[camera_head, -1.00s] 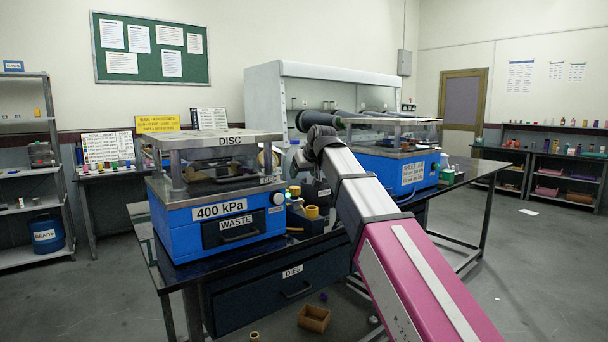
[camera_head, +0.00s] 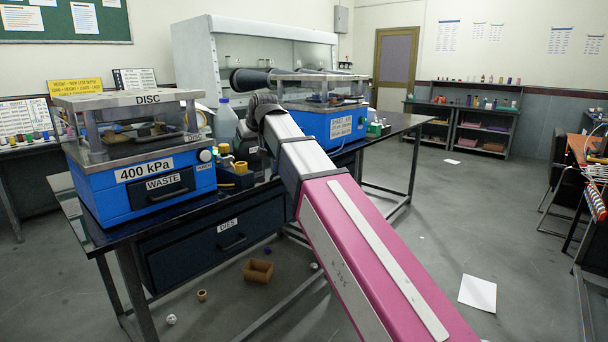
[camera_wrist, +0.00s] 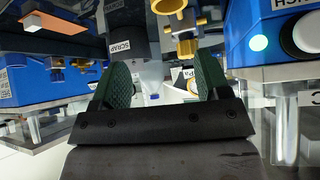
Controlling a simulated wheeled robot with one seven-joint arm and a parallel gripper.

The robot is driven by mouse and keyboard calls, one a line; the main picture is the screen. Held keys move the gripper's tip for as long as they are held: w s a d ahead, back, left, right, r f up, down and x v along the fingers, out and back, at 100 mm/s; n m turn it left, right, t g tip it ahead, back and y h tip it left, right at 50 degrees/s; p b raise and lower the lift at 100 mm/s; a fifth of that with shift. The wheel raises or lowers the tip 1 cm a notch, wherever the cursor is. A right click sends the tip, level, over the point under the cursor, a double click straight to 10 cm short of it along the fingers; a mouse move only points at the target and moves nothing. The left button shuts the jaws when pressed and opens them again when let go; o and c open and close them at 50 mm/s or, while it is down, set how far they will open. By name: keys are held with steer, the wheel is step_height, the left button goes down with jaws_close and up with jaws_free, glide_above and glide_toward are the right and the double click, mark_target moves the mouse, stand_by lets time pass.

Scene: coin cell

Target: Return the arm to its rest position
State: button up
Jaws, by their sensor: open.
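My arm reaches forward over the black workbench (camera_head: 110,238). Its far end is between the blue 400 kPa disc machine (camera_head: 150,187) and a second blue machine (camera_head: 338,127). My gripper is hidden behind the arm in the head view. In the wrist view my gripper (camera_wrist: 163,82) has its two green-padded fingers spread apart, with nothing held between them. That view looks turned over. Blue machine housings show on both sides of the fingers, and a brass fitting (camera_wrist: 186,44) and a dark box marked SCRAP (camera_wrist: 125,45) show beyond them.
A clear bottle (camera_head: 225,122) and small yellow-topped parts (camera_head: 240,167) stand close beside the arm's far end. A fume hood (camera_head: 195,60) is behind. A small brown box (camera_head: 258,271) lies on the floor under the bench. Open floor lies to the right, with a paper sheet (camera_head: 478,292).

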steer(key=s+d+f+m+g+h, duration=0.1)
steer(key=d+f+m+h, duration=0.1)
steer(key=d+f, duration=1)
steer(key=s+d+f+m+g+h, duration=0.15)
steer(key=d+f, duration=0.65)
steer(key=f, duration=0.8)
steer(key=s+d+f+m+g, duration=0.1)
steer(key=s+d+f+g, duration=0.1)
steer(key=s+d+f, duration=0.6)
steer(key=s+d+f+m+g+h, duration=0.1)
steer(key=s+d+f+m+g, duration=0.1)
steer(key=s+d+f, duration=0.7)
step_height(320, 180, down, 4)
steer(key=shift+d+f, duration=0.2)
steer(key=shift+d, duration=0.1)
steer(key=shift+a+m+h, duration=0.15)
steer(key=shift+m+h, duration=0.1)
